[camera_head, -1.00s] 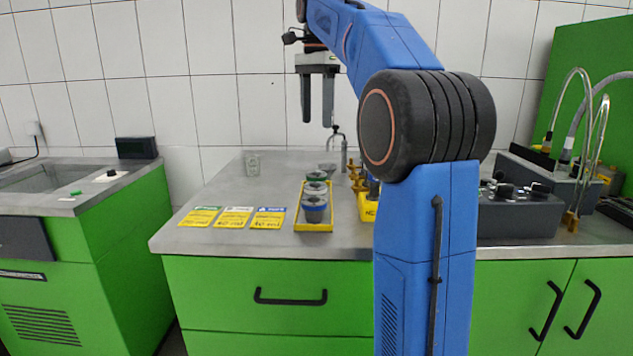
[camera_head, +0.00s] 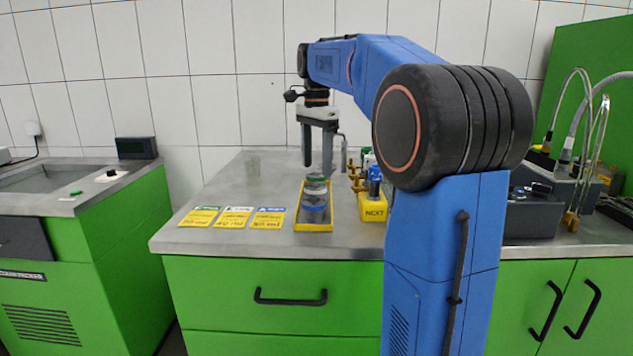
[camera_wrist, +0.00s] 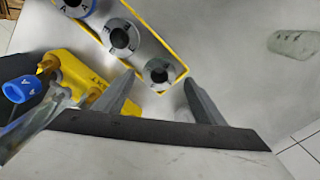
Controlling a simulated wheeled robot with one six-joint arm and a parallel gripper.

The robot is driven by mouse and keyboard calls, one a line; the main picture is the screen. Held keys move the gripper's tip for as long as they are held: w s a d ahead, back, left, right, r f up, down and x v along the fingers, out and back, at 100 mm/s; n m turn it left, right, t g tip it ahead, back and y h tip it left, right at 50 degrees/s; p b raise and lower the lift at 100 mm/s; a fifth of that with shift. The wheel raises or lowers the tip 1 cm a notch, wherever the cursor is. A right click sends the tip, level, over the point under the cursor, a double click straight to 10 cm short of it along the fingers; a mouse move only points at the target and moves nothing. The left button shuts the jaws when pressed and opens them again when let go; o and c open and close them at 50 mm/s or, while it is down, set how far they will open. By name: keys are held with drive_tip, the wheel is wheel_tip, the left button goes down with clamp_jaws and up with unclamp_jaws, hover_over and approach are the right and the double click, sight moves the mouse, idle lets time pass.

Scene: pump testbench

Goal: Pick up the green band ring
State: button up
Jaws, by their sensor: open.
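A yellow-rimmed tray (camera_head: 313,229) holds a row of short ring-topped pieces. The rearmost piece shows a green top (camera_head: 316,178), which I take as the green band ring; my fingers partly hide it. In the wrist view this end piece (camera_wrist: 160,72) looks grey, and its green does not show clearly. A grey-white piece (camera_wrist: 122,38) is in the middle, and a blue-banded one (camera_head: 313,212) is at the front. My gripper (camera_head: 317,166) is open, fingers down, above the tray's rear end. In the wrist view its fingertips (camera_wrist: 159,80) are either side of the end piece, with no grip seen.
A yellow block marked NEXT (camera_head: 373,211) with a blue-topped part and brass fittings (camera_head: 355,178) stands close right of the tray. Three label cards (camera_head: 234,217) lie to the left. The counter's left side is mostly free.

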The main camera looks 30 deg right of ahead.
drive_tip(key=shift+s+f, duration=0.1)
drive_tip(key=shift+f, duration=2.25)
drive_tip(key=shift+c, duration=0.6)
drive_tip(key=c, duration=1.1)
drive_tip(key=shift+c, duration=0.2)
wheel_tip(320, 180, up, 10)
